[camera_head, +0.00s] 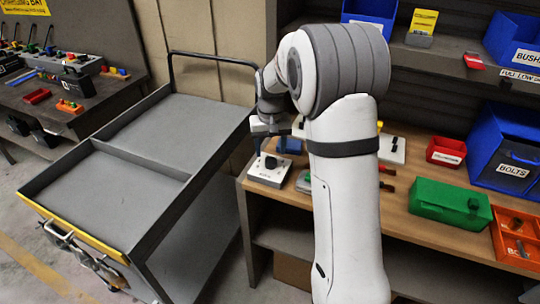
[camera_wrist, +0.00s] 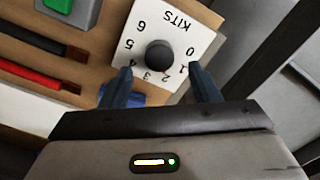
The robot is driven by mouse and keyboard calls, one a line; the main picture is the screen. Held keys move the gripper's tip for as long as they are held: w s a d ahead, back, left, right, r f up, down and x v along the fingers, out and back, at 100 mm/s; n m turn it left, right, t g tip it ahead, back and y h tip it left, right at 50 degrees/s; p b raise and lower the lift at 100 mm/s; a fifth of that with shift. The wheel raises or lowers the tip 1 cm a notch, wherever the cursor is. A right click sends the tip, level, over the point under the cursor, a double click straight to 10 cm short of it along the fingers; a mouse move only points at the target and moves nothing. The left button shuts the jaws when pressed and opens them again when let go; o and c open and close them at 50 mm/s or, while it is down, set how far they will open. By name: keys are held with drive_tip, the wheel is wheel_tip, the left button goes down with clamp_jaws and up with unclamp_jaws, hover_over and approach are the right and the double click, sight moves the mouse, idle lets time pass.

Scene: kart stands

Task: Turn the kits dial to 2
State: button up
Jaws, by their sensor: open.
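The kits dial is a round black knob (camera_wrist: 160,55) on a white plate (camera_wrist: 187,22) marked KITS, with numbers 0 to 6 around it, upside down in the wrist view. In the head view the plate (camera_head: 267,176) lies at the bench's left end. A small reddish mark shows at the knob's edge near the 2 and 3; I cannot tell the exact setting. My gripper (camera_wrist: 160,68) is open, its two dark fingers apart on either side of the knob's near edge. I cannot tell whether they touch it. In the head view my gripper (camera_head: 270,130) is above the plate.
A green box (camera_head: 450,203) and red bin (camera_head: 446,151) stand farther right. A grey cart (camera_head: 150,140) is left of the bench.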

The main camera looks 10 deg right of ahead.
sight(270, 160)
drive_tip(key=shift+r, duration=2.15)
drive_tip(key=s+r+t, duration=0.1)
drive_tip(key=s, duration=1.3)
drive_tip(key=s+r+t, duration=0.1)
drive_tip(key=s+r, duration=0.1)
drive_tip(key=s, duration=1.2)
drive_tip(key=shift+s+a+r+n+t, duration=0.25)
drive_tip(key=shift+s+a+n+t, duration=0.1)
drive_tip(key=shift+s+n+t, duration=0.05)
